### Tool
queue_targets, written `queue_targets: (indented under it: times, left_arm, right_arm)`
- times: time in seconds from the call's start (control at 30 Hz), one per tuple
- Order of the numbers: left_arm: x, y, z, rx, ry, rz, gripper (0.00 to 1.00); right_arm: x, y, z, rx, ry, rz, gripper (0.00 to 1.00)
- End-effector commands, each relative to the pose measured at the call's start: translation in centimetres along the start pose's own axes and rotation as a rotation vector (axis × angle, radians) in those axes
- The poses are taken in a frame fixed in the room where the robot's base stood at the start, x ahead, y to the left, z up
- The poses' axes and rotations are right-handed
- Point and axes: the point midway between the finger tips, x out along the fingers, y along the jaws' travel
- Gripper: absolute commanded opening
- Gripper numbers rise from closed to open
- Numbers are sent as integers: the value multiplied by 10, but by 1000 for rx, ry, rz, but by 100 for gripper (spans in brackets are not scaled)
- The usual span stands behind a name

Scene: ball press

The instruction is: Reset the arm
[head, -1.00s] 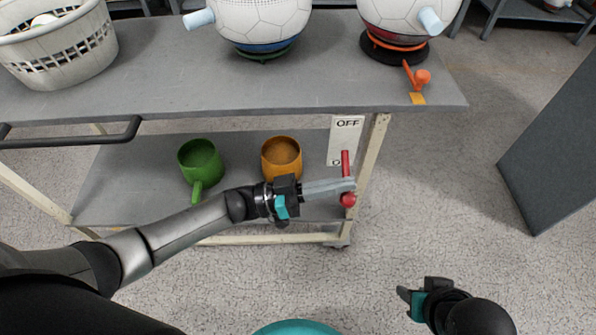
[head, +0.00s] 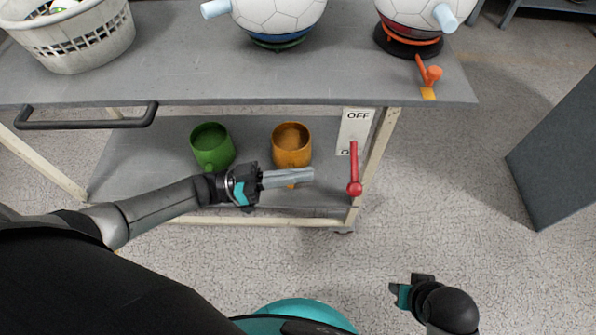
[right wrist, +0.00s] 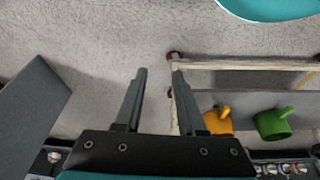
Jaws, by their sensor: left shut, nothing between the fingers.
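My left gripper (head: 308,174) is shut and empty in the head view, in front of the cart's lower shelf and below the orange mug. Its fingertips point right and are a short gap left of the red lever (head: 354,170). The lever hangs down with its ball end lowest, below a white plate (head: 355,128) marked "OFF". My right gripper shows at the lower right of the head view (head: 398,296), over bare floor. In the right wrist view its two fingers (right wrist: 160,72) stand apart with nothing between them.
A green mug (head: 212,146) and an orange mug (head: 291,145) stand on the lower shelf (head: 250,195). A black handle bar (head: 87,116) juts from the cart's front left.

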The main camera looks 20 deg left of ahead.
Motion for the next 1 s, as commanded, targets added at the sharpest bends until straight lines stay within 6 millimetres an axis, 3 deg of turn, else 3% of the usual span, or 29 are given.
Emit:
queue_targets:
  times: [0.63,0.83,1.0]
  left_arm:
    - [0,-7,3,12,-9,-51,0]
    - [-16,-48,27,75,-98,-349,0]
    - [-56,-76,68,102,-272,-656,0]
  right_arm:
    - [5,1,2,-1,-6,1,39]
    - [34,6,19,-8,-30,8,39]
    - [62,12,44,-14,-51,17,39]
